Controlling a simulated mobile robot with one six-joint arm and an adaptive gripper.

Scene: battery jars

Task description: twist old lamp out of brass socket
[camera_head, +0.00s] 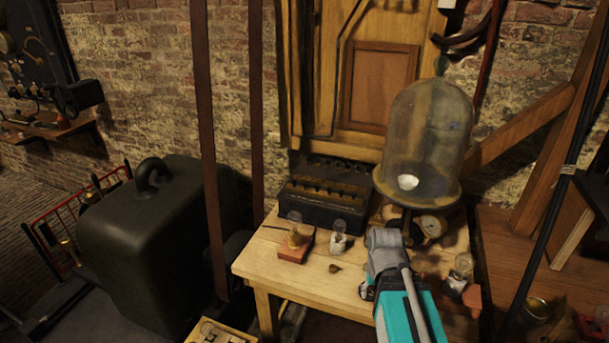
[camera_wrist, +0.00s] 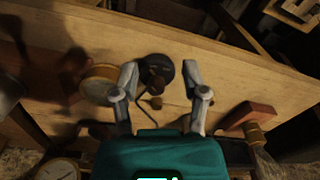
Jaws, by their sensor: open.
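In the head view, a clear glass lamp (camera_head: 294,217) stands upright in a brass socket (camera_head: 294,239) on a red-brown wooden block (camera_head: 288,252), near the left side of the table. The wrist view shows a red-brown block (camera_wrist: 250,115) with a brass socket (camera_wrist: 254,135) on the right, outside my fingers; the glass beside it is faint and partly cut off. My gripper (camera_wrist: 164,72) is open and empty, with its fingers spread above the table. In the head view my gripper is right of the brass socket; its fingertips are hard to make out there.
A glass bell jar (camera_head: 430,135) stands behind my gripper, with a dial gauge (camera_head: 432,226) below. Another lamp in a white socket (camera_head: 338,241) stands between the brass socket and my arm. A dark resistance box (camera_head: 325,198) stands behind. The wooden table (camera_head: 300,280) is clear in front.

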